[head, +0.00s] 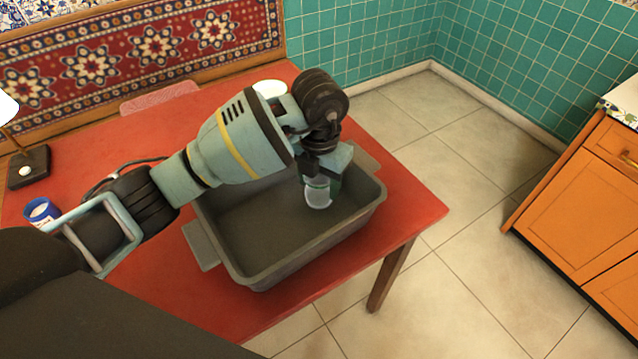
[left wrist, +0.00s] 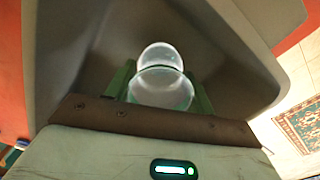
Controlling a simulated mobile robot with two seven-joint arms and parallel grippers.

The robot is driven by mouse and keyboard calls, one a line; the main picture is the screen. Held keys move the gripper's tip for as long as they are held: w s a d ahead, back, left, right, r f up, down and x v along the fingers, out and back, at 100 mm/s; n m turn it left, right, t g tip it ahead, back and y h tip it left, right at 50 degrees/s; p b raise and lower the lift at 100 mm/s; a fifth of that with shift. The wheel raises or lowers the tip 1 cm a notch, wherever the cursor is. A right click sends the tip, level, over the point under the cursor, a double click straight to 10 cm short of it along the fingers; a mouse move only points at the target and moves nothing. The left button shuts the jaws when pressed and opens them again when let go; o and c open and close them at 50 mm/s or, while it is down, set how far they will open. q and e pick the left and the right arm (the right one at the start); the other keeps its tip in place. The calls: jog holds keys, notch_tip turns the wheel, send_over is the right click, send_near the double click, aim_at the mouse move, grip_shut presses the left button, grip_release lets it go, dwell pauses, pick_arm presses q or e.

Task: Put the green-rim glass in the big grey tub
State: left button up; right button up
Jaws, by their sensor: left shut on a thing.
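The big grey tub (head: 260,278) stands on the red table. My left gripper (head: 324,184) is over the right part of the tub, pointing down into it. It is shut on a clear glass (head: 318,196), the green-rim glass. In the left wrist view the glass (left wrist: 160,85) sits between the two green fingers, with the tub's inner walls (left wrist: 70,50) around it. I cannot tell whether the glass touches the tub floor. My right gripper is not in view.
The red table (head: 400,205) has a blue-and-white cup (head: 41,211) at the left and a black-based lamp (head: 28,168) behind it. A pale round dish (head: 269,88) and a pink mat (head: 160,96) lie at the back. An orange cabinet (head: 580,190) stands at right across clear floor.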

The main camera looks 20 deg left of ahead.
pick_arm(q)
jog(key=shift+f, duration=0.7)
jog(key=shift+f, duration=0.2)
jog(key=o, duration=1)
jog(key=shift+o, duration=0.2)
jog(key=shift+r, duration=0.1)
notch_tip(320, 180, up, 12)
jog(key=p, duration=0.1)
jog(key=shift+r, duration=0.2)
